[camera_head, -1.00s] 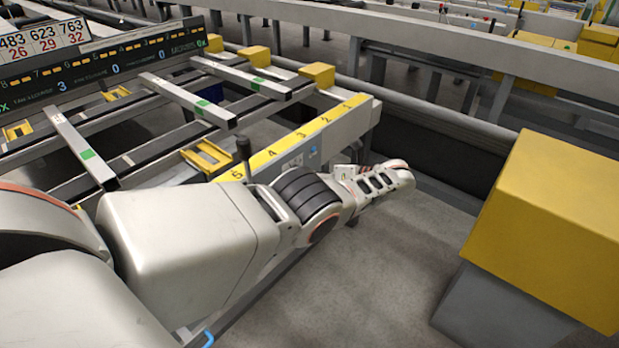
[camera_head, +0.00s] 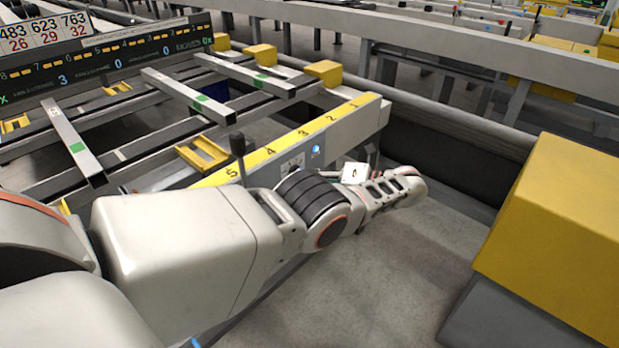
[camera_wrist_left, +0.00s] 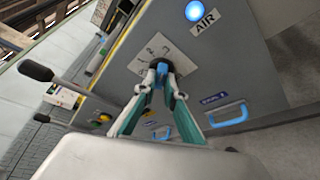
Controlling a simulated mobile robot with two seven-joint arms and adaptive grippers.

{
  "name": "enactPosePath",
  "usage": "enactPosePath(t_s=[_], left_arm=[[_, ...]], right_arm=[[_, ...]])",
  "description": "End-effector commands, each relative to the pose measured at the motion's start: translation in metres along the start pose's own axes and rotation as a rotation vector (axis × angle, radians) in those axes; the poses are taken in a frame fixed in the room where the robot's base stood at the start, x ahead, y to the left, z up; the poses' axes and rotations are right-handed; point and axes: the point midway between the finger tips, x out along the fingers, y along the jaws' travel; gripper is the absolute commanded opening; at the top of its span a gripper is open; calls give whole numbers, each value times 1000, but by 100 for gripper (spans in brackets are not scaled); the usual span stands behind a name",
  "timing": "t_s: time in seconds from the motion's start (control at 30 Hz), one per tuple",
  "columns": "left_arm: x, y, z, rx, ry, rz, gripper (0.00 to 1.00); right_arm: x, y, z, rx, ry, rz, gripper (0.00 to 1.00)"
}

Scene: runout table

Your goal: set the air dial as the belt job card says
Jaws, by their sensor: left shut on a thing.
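The air dial shows in the left wrist view as a blue knob (camera_wrist_left: 160,73) on a pale plate (camera_wrist_left: 178,52) with dark marks. My left gripper (camera_wrist_left: 162,82) is shut on the knob, its fingertips on either side. The knob's pointer and most of the marks are too small or covered to read. The AIR label (camera_wrist_left: 205,22) is on the grey panel beside a lit blue lamp (camera_wrist_left: 194,11), which also shows in the head view (camera_head: 316,150). In the head view my left arm hides the dial and fingertips. My right gripper is out of view. I cannot make out the belt job card.
Yellow numbered strip (camera_head: 285,143) tops the runout table's end panel. A black-knobbed lever (camera_head: 237,145) stands near it. A blue handle (camera_wrist_left: 228,115) is on the panel near my gripper. A large yellow block (camera_head: 560,235) stands at right; open floor lies between.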

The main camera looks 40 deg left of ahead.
Motion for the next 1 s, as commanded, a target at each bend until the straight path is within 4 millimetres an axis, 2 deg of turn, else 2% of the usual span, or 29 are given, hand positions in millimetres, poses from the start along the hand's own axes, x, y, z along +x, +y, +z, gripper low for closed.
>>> enactPosePath(t_s=[0.33,0.4,0.43,0.77,1.0], left_arm=[[1,0,0,1,2,0,0],[1,0,0,1,1,1,23],[1,0,1,0,1,1,27],[0,0,0,-1,1,-1,27],[-1,6,3,-80,0,-33,27]], right_arm=[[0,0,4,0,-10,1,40],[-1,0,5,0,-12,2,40],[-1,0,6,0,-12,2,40],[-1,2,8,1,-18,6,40],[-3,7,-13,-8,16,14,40]])
